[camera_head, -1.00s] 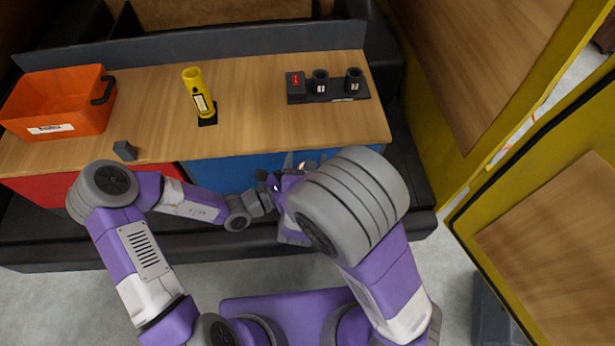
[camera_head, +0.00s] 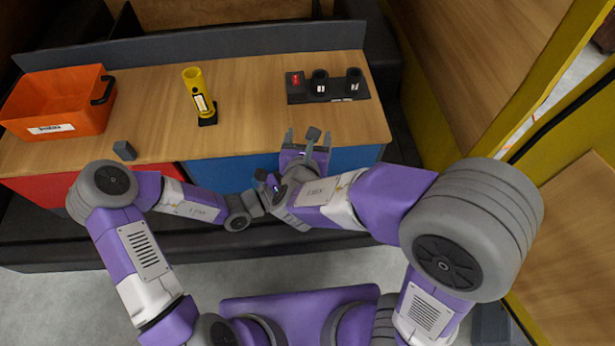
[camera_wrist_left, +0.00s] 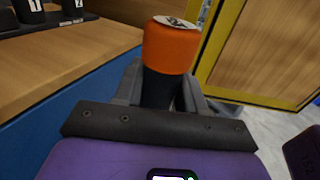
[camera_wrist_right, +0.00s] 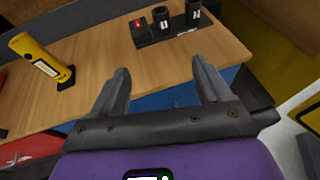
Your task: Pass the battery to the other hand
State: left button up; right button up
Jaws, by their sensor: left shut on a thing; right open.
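The battery (camera_wrist_left: 170,50) is a cylinder with an orange upper part and a black lower part. In the left wrist view it stands upright between the fingers of my left gripper (camera_wrist_left: 160,88), which is shut on its black part. In the head view the battery cannot be made out, and my left gripper is mostly hidden behind my right arm. My right gripper (camera_head: 308,142) is over the front edge of the bench, near the left wrist. It is open, and the right wrist view shows nothing between its fingers (camera_wrist_right: 160,80).
The wooden bench (camera_head: 255,105) carries an orange bin (camera_head: 75,115) at left, a yellow flashlight (camera_head: 196,85) on a dark base, a small grey block (camera_head: 124,150), and a dark rack (camera_head: 342,92) with black cups at right. A yellow-framed panel (camera_head: 575,190) stands at right.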

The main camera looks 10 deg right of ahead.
jog(key=s+d+f+m+g+h, duration=0.1)
jog(key=s+d+f+m+g, duration=0.2)
jog(key=d+f+m+g, duration=0.7)
jog(key=s+a+f+m+g+y, duration=0.1)
jog(key=s+f+m+y, duration=0.1)
jog(key=s+f+m, duration=0.3)
jog(key=s+a+f+m+g+y, duration=0.1)
jog(key=s+a+f+m+y, duration=0.1)
jog(key=f+m, duration=1)
jog(key=s+a+f+m+g+y, duration=0.1)
jog(key=s+a+f+m+y, duration=0.1)
jog(key=s+f+m+y, duration=0.2)
jog(key=shift+s+a+f+m, duration=0.25)
jog(key=shift+s+f+m, duration=1.55)
jog(key=shift+f+m, duration=0.85)
